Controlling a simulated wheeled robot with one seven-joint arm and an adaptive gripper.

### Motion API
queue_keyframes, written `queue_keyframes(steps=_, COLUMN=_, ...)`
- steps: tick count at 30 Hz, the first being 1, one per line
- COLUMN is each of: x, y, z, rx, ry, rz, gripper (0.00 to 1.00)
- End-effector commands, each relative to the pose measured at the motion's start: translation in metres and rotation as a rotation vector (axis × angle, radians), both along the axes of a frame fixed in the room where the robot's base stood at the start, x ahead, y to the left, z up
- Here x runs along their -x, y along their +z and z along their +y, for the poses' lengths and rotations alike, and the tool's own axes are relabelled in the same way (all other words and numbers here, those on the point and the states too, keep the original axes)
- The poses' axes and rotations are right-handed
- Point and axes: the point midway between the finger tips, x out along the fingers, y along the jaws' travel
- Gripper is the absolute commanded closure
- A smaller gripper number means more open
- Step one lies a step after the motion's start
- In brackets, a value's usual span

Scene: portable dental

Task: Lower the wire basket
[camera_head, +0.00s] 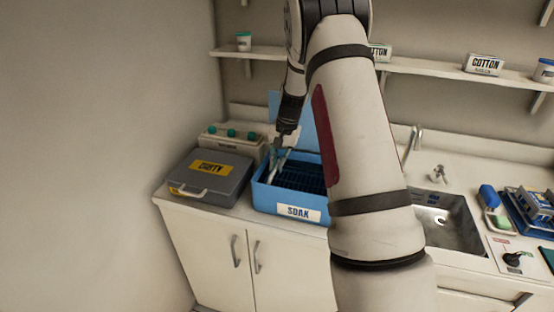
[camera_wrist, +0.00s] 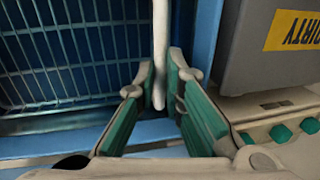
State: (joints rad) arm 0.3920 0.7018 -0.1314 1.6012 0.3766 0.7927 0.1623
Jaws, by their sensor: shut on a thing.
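The dark wire basket (camera_head: 303,176) sits inside the blue tub labelled SOAK (camera_head: 290,208). Its grid also shows in the wrist view (camera_wrist: 70,58), at the left. My gripper (camera_head: 281,150) reaches down at the tub's left side. In the wrist view its green-padded fingers (camera_wrist: 158,96) are shut on a pale upright handle bar (camera_wrist: 160,45) beside the tub's blue wall. The bar appears to belong to the basket, but where it joins is hidden. I cannot tell whether the basket rests on the tub's floor.
A grey case labelled DIRTY (camera_head: 205,178) stands close left of the tub. A box with green knobs (camera_head: 232,138) is behind them. A sink (camera_head: 448,217) lies to the right. Shelves (camera_head: 450,79) run along the wall above. My arm hides the tub's right side.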

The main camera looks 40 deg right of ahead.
Motion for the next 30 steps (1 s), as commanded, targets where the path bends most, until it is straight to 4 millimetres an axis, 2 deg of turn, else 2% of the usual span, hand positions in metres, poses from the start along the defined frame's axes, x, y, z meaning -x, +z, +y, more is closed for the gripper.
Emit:
queue_keyframes(steps=1, x=0.002, y=-0.006, z=0.001, rx=-0.001, ry=0.001, rz=0.01, gripper=1.0)
queue_keyframes(steps=3, x=0.002, y=-0.007, z=0.001, rx=-0.001, ry=0.001, rz=0.01, gripper=0.79)
queue_keyframes(steps=4, x=0.002, y=-0.007, z=0.001, rx=-0.001, ry=0.001, rz=0.01, gripper=0.72)
queue_keyframes(steps=5, x=0.002, y=-0.006, z=0.001, rx=-0.002, ry=0.001, rz=0.009, gripper=0.7)
queue_keyframes(steps=14, x=0.001, y=-0.003, z=0.0, rx=-0.001, ry=0.001, rz=0.006, gripper=0.7)
queue_keyframes(steps=17, x=0.002, y=0.004, z=-0.001, rx=0.0, ry=0.0, rz=0.004, gripper=0.7)
queue_keyframes(steps=20, x=0.004, y=0.018, z=-0.003, rx=0.0, ry=0.0, rz=0.002, gripper=0.7)
queue_keyframes(steps=30, x=0.014, y=0.084, z=-0.011, rx=0.0, ry=-0.001, rz=0.003, gripper=0.7)
